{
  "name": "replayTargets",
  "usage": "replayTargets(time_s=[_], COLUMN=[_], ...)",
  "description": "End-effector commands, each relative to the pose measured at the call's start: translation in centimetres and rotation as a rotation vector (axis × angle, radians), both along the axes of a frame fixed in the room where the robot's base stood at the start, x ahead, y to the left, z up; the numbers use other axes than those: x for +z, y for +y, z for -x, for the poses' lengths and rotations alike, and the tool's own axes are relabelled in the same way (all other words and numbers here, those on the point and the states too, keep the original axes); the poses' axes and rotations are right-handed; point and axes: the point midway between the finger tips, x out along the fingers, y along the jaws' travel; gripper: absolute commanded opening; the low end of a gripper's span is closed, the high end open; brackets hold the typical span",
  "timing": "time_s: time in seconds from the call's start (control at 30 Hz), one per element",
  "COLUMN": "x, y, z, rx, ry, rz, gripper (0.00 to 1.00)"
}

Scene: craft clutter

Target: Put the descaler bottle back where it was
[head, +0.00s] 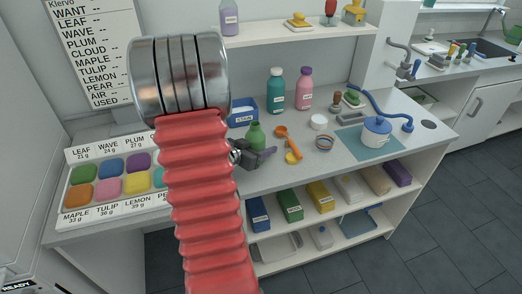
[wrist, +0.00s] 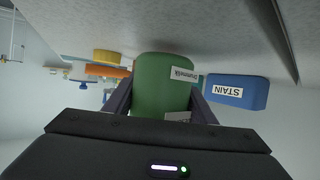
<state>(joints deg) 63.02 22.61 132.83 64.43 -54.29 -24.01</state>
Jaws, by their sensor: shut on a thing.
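A green bottle (head: 256,136) is at the left-middle of the counter in the head view. My gripper (head: 254,156) is shut around it, with a finger at its lower part. In the wrist view, which looks upside down, the green bottle (wrist: 160,84) fills the space between the two dark fingers (wrist: 160,103). It carries small white labels that I cannot read surely, so I cannot confirm it is the descaler. I cannot tell whether its base touches the counter.
A blue STAIN box (head: 243,112) stands close behind the bottle. A teal bottle (head: 276,90) and a pink bottle (head: 304,89) stand at the back. An orange spoon (head: 287,140) lies to the right. A lavender bottle (head: 229,18) is on the upper shelf (head: 275,37).

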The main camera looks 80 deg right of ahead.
Motion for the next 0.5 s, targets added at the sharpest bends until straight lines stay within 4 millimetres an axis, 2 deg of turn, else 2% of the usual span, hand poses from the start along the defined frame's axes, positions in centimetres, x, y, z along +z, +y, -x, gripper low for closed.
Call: replayTargets(time_s=[0.1,0.5], x=[-0.78,-1.03], y=[0.01,-0.01], z=[0.03,0.06], rx=[-0.001,-0.001], ry=[0.0,0.0], rz=[0.0,0.0], gripper=[0.18,0.18])
